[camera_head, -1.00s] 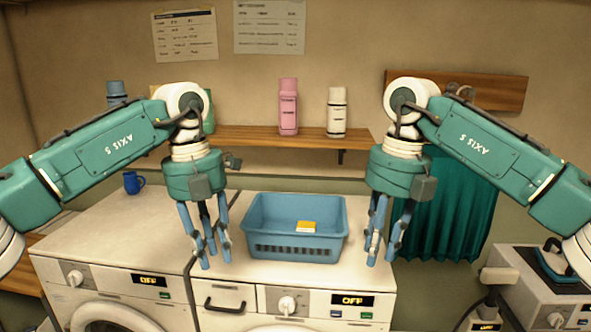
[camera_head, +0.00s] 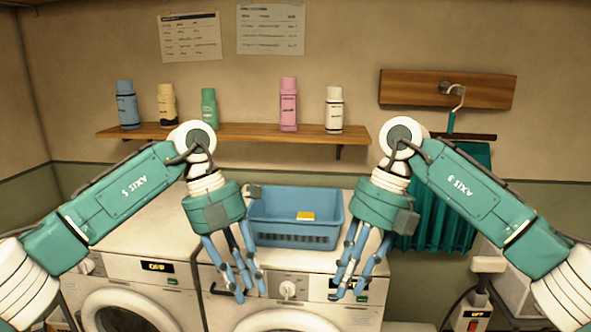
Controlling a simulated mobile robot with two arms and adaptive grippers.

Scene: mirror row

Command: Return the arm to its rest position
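A blue basket (camera_head: 295,240) stands upright on the machine top between and behind the two grippers. A small yellow and white item (camera_head: 306,216) lies in the basket. Neither gripper visibly holds the basket.
Two washing machines (camera_head: 135,292) stand side by side. A wooden shelf (camera_head: 240,132) behind carries several bottles, including a pink bottle (camera_head: 288,104). A teal cloth (camera_head: 445,210) hangs from a hook at right. A white iron-like device (camera_head: 470,310) sits low at right.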

